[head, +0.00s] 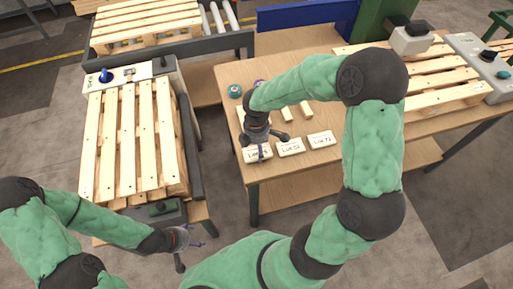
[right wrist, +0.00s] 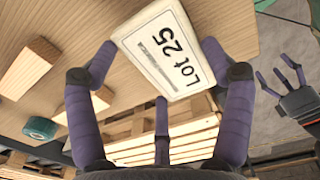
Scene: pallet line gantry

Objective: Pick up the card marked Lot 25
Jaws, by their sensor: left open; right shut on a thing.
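The white card marked Lot 25 (right wrist: 165,48) is between the fingers of my right gripper (right wrist: 158,62) in the right wrist view. Its black print is readable. In the head view the same card (head: 252,157) is at the near left of the wooden table, partly covered by my right gripper (head: 262,148). The gripper is shut on it. Whether the card is clear of the tabletop I cannot tell. My left gripper (head: 190,240) is open and empty, low beside the pallet stand; its spread fingers also show in the right wrist view (right wrist: 282,80).
Two more cards (head: 290,147) and (head: 321,139) lie in a row to the right on the wooden table (head: 300,172). A teal tape roll (head: 235,91) and small wooden blocks (head: 305,110) lie behind. Stacked pallets (head: 130,145) stand left; another pallet (head: 440,80) lies at right.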

